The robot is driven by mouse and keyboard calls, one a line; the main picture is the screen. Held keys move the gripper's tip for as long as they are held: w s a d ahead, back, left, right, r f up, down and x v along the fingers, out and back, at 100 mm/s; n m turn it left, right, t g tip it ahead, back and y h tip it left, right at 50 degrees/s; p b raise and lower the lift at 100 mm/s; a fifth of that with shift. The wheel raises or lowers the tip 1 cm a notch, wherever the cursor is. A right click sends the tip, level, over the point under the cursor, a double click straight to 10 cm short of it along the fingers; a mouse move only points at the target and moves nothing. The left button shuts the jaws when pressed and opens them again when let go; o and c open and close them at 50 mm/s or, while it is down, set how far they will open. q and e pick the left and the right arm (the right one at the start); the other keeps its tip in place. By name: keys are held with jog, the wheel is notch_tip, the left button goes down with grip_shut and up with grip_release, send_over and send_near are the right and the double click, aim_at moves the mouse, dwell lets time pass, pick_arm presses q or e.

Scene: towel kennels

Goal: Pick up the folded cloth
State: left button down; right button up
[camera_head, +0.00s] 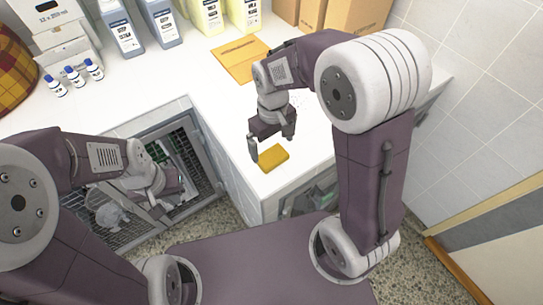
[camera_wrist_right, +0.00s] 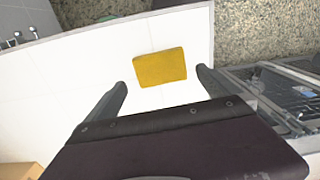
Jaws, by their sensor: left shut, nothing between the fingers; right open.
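The folded cloth (camera_head: 273,158) is a small mustard-yellow rectangle lying flat on the white counter, near its front edge. In the right wrist view the cloth (camera_wrist_right: 160,67) shows ahead of my right gripper, between the lines of its two fingers. My right gripper (camera_head: 271,141) is open and empty, above and just behind the cloth; I cannot tell the exact height gap. My left gripper (camera_head: 178,192) is shut and empty, by the open kennel front at the lower left; its fingertips are hard to make out.
Wire kennels (camera_head: 205,168) sit under the white counter (camera_head: 190,75); a pale animal-like shape (camera_head: 111,216) shows behind the mesh. A flat yellow-brown folder (camera_head: 240,58), bottles (camera_head: 121,27), small vials (camera_head: 75,76) and cardboard boxes (camera_head: 357,14) stand further back. The counter around the cloth is clear.

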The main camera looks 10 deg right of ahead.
aim_at(272, 156)
notch_tip(272, 156, down, 5)
jog(key=shift+s+r+p, duration=0.1)
jog(key=shift+r+p, duration=0.05)
jog(key=shift+p, duration=0.15)
jog(key=shift+f, duration=0.3)
jog(key=c, duration=1.2)
jog(key=shift+o, duration=0.2)
jog(key=shift+r, duration=0.15)
jog(key=shift+a+r, duration=0.1)
jog(key=shift+r, duration=0.2)
jog(key=r, duration=0.3)
jog(key=shift+s+r+b, duration=0.35)
jog(key=shift+r, duration=0.05)
jog(key=s+a+r, duration=0.2)
jog(key=s+r, duration=0.4)
jog(key=s, duration=0.4)
jog(key=shift+s+r+b, duration=0.25)
jog(key=shift+s+b, duration=0.1)
jog(key=shift+b, duration=0.1)
